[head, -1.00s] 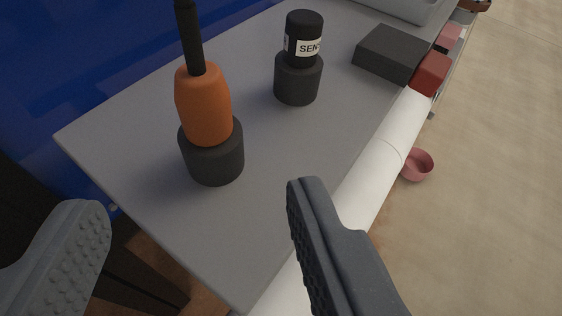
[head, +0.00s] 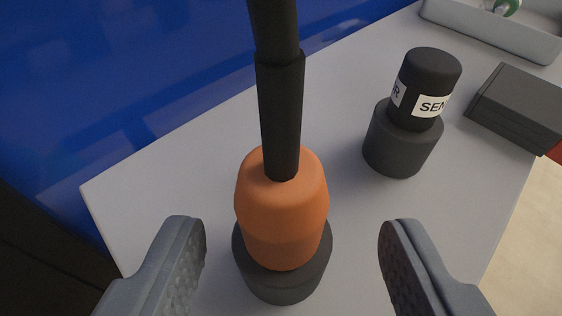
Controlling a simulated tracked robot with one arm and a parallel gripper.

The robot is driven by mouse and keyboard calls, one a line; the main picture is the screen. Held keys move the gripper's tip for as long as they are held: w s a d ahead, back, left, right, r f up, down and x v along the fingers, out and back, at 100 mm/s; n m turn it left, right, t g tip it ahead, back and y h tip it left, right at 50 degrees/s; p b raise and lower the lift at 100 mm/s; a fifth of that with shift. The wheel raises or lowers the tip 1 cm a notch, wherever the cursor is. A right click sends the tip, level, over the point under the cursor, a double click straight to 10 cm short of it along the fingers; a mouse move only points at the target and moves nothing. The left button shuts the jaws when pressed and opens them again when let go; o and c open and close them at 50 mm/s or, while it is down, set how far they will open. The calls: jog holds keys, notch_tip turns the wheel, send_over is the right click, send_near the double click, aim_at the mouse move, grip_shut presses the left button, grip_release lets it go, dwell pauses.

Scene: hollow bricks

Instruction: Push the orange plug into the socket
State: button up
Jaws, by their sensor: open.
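The orange plug (head: 282,215) stands upright in the dark round socket (head: 283,279) on the grey tabletop. Its black cable (head: 280,110) rises from the top. I cannot tell how deep the plug sits in the socket. My gripper (head: 290,245) is open, with one finger to the left of the plug and one to the right. Both fingers are apart from the plug, with a gap on each side.
A black plug labelled "SEN" (head: 424,90) stands in a second dark socket (head: 397,145) to the right. A dark box (head: 518,105) and a grey tray (head: 490,32) lie farther right. A blue wall (head: 120,80) stands behind the grey table (head: 345,110).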

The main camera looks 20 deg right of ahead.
aim_at(279, 177)
jog(key=shift+w+r+b+x, duration=0.1)
jog(key=shift+r+b+x, duration=0.1)
jog(key=shift+x, duration=1.25)
jog(key=shift+w+r+b+x, duration=0.1)
jog(key=shift+b+x, duration=0.1)
jog(key=shift+x, duration=1.25)
jog(key=shift+a, duration=0.2)
jog(key=c, duration=1.1)
